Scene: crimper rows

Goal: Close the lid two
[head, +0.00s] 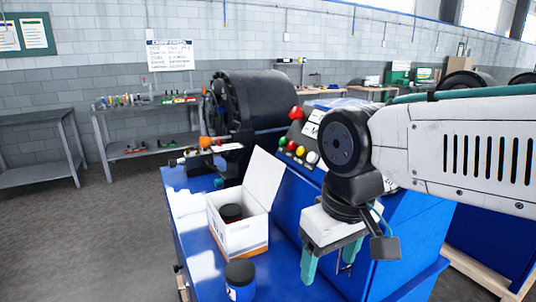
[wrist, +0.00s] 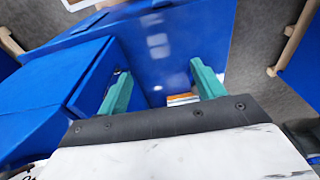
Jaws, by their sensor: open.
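A white carton (head: 240,232) stands on the blue bench top with its lid (head: 262,180) raised upright at its back right side. A dark jar with a reddish band (head: 231,213) sits inside it. This is the only open lid I see; no mark on it shows a number. My gripper (head: 330,262) is to the right of the carton, apart from it, pointing down over the blue surface. Its teal fingers are spread and empty. The wrist view shows the open fingers (wrist: 162,88) above blue surface, with a small orange and white patch (wrist: 182,98) between them, which I cannot identify.
A blue jar with a black cap (head: 240,281) stands in front of the carton. A sloped panel with coloured buttons (head: 298,152) and a large black drum (head: 255,100) stand behind. A blue cabinet (head: 410,245) is right of my gripper. Grey floor (head: 110,240) is clear at left.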

